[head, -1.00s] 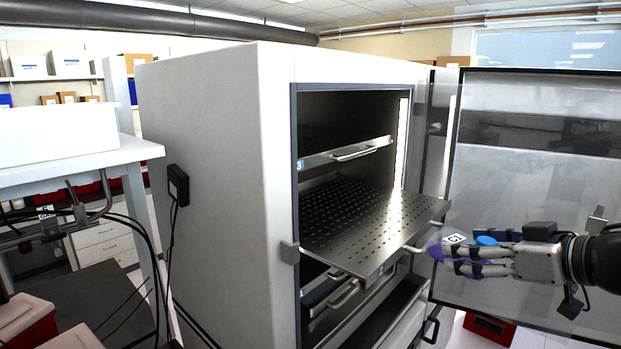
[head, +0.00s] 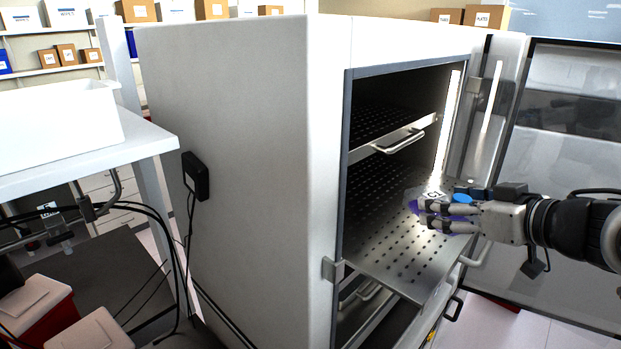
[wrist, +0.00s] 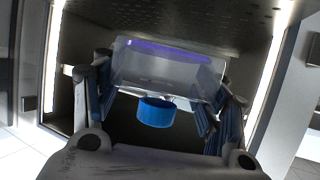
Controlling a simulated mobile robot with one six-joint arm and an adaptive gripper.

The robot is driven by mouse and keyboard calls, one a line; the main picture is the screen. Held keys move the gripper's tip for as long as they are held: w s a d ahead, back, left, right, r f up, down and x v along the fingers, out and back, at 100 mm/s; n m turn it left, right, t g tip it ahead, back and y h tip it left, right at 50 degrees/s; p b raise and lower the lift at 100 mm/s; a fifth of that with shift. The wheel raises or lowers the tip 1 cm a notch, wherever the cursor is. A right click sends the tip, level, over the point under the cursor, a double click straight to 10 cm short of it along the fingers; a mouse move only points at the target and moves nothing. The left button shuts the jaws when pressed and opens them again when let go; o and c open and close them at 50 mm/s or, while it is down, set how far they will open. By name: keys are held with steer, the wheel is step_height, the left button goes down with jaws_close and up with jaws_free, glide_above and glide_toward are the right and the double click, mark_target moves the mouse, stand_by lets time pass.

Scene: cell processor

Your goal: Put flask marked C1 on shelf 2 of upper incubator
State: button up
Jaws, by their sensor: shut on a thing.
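My gripper (head: 447,217) is shut on a flask (head: 425,194) with a white label reading C1, purple at its far end, and a blue cap (head: 462,198). In the wrist view the clear flask (wrist: 165,72) sits between the fingers, its blue cap (wrist: 156,112) facing me. The incubator (head: 346,160) stands open. A perforated shelf (head: 385,255) is pulled out, and the flask is in front of the opening, above this shelf's outer part. Whether it touches the shelf I cannot tell. The number of this shelf does not show.
Another shelf with a front handle (head: 400,142) is above the pulled-out one. The glass door (head: 580,200) stands open at the right, behind my arm. A white bench with a white bin (head: 60,125) is at the left. The pulled-out shelf looks empty.

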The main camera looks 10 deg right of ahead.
mark_target(420, 195)
steer(key=w+a, duration=0.4)
steer(key=w, duration=0.1)
steer(key=shift+f, duration=0.6)
step_height(420, 195, down, 5)
steer(key=shift+d+f+b, duration=0.1)
steer(key=shift+b, duration=0.6)
steer(key=shift+w+f, duration=0.2)
steer(key=shift+f, duration=0.15)
steer(key=shift+s, duration=0.1)
steer(key=shift+f, duration=0.15)
steer(key=o, duration=1.5)
